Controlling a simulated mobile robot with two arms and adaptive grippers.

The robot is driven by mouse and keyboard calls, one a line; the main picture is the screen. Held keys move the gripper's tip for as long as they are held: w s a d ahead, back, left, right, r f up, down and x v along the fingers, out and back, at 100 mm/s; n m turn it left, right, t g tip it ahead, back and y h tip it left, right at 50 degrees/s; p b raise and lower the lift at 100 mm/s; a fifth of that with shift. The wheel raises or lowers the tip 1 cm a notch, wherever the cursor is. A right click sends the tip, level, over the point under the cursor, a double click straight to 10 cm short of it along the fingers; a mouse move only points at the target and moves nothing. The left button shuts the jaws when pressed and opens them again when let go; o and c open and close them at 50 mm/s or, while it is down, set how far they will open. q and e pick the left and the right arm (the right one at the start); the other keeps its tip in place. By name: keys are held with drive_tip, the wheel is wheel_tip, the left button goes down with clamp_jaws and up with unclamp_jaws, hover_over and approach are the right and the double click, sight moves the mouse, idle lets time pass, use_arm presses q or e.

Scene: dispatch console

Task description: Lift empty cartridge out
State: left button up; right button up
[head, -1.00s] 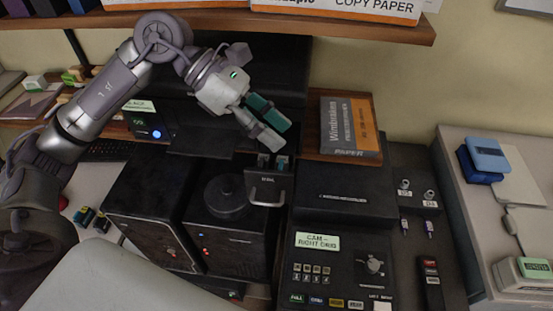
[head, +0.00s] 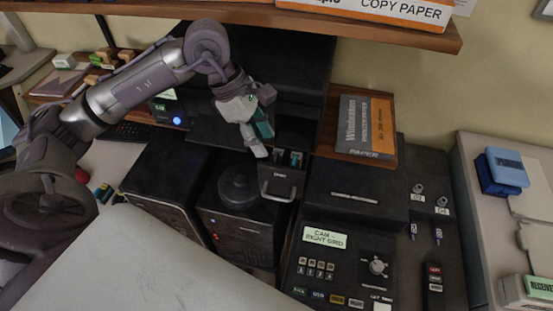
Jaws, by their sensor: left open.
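A small dark open drawer (head: 277,186) with a metal pull handle sticks out from the black console. Small upright pieces with grey-blue tops (head: 295,158) show in its opening; they look like cartridges, but I cannot tell which one is empty. My left gripper (head: 262,138) has teal and grey fingers and is open, pointing down. In the picture its fingertips are just left of these pieces, at the drawer's back left edge. They appear empty and apart from the pieces. My right gripper is not in view.
A round black knob-like cap (head: 238,187) on a dark cabinet stands left of the drawer. A control panel (head: 340,262) is in front. A shelf (head: 230,15) hangs above.

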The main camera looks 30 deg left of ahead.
sight(275, 156)
use_arm(q)
drive_tip(key=p+x, duration=0.2)
drive_tip(key=x, duration=0.1)
drive_tip(key=shift+w+d+f, duration=0.1)
drive_tip(key=shift+d+f, duration=0.1)
drive_tip(key=shift+d, duration=0.1)
drive_tip(key=shift+w+d+f, duration=0.1)
drive_tip(key=shift+d+f, duration=0.05)
drive_tip(key=shift+f, duration=0.3)
clamp_jaws()
